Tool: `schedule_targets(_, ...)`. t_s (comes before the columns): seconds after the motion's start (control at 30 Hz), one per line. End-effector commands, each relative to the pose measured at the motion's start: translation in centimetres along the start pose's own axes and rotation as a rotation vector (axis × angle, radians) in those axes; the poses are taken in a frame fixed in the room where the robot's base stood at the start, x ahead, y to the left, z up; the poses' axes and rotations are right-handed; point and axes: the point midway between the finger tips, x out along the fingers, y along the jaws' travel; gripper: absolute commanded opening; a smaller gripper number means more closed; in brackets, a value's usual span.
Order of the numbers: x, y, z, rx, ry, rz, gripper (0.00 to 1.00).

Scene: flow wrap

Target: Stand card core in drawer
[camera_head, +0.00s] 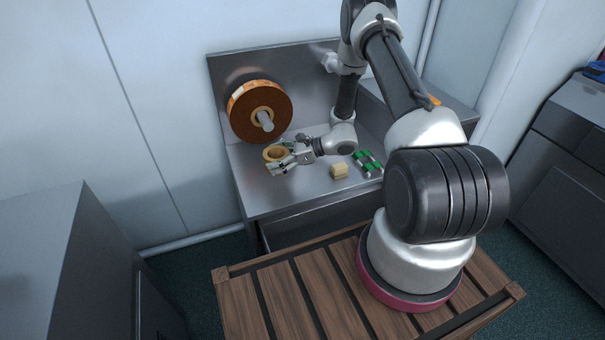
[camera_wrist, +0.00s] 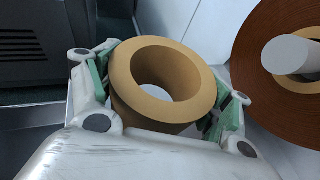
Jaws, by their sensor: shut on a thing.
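The card core (camera_wrist: 122,88) is a thick tan cardboard ring with an open bore. My gripper (camera_head: 279,160) is shut on it, and its green-padded fingers lie on either side of the ring in the wrist view. In the head view the card core (camera_head: 268,154) is small and partly covered by the fingers. It is at the left part of the steel worktop, below the large roll.
A large brown film roll (camera_head: 247,106) sits on a grey spindle (camera_head: 265,121) on the back panel, close to my gripper; it also shows in the wrist view (camera_wrist: 262,85).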

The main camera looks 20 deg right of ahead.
Motion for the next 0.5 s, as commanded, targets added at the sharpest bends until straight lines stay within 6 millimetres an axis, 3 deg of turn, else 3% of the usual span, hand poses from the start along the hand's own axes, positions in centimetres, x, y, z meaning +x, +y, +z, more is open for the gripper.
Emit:
schedule_targets(0.1, 0.8, 0.0, -2.2, 0.001, 0.001, 0.001, 0.40)
schedule_targets(0.37, 1.7, 0.0, -4.6, -0.001, 0.002, 0.002, 0.40)
schedule_targets(0.5, 2.5, 0.1, -6.8, -0.001, 0.003, 0.002, 0.40)
